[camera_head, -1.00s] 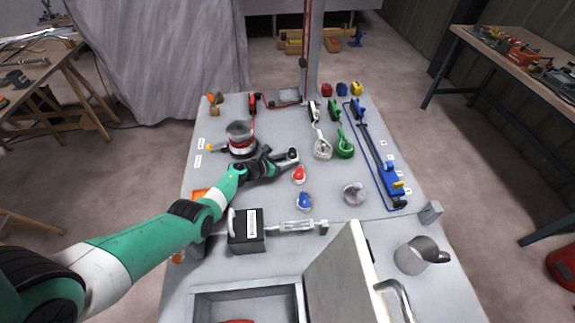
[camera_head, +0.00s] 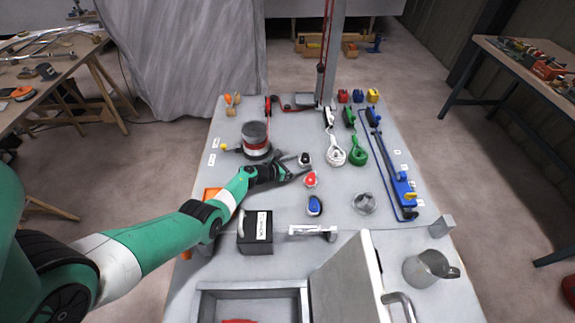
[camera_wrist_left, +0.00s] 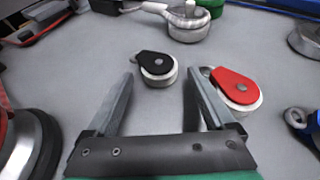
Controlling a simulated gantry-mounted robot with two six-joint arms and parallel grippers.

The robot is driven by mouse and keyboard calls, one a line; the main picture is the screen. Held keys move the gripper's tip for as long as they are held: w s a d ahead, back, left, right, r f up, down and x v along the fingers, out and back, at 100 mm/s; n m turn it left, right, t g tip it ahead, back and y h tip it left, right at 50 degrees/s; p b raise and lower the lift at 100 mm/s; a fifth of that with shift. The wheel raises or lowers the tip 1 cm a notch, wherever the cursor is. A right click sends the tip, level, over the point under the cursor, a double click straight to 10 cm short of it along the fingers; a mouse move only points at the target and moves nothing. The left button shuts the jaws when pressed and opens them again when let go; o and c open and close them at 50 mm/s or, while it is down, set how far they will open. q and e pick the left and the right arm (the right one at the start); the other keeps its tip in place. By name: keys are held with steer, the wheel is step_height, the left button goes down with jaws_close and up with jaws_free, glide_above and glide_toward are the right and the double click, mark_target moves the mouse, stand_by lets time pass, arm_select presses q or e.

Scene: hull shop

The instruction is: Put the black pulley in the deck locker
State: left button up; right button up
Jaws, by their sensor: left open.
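The black pulley (camera_head: 304,159) lies on the grey deck table, just beyond the red pulley (camera_head: 310,179). In the left wrist view the black pulley (camera_wrist_left: 155,66) sits just ahead of my fingertips, roughly centred in the gap, not held. My left gripper (camera_head: 297,174) is open and empty, low near the black and red pulleys; it also shows in the wrist view (camera_wrist_left: 160,82). Its right fingertip is close beside the red pulley (camera_wrist_left: 236,86). The deck locker (camera_head: 250,286) is an open grey box at the front, with its lid (camera_head: 340,278) raised on the right. My right gripper is out of view.
The blue pulley (camera_head: 314,206) lies nearer the front. A black box (camera_head: 255,232) stands left of centre, and a winch drum (camera_head: 255,140) stands left of the gripper. White (camera_head: 333,152) and green (camera_head: 357,152) rope blocks lie to the right. A metal jug (camera_head: 428,268) stands at front right.

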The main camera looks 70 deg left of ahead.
arm_select(q)
steer(key=p+v, duration=0.6)
steer(key=v, duration=0.4)
steer(key=shift+s+d+p, duration=0.1)
steer(key=shift+s+p, duration=0.05)
steer(key=shift+p, duration=0.2)
steer(key=shift+s, duration=0.2)
steer(key=shift+w, duration=0.1)
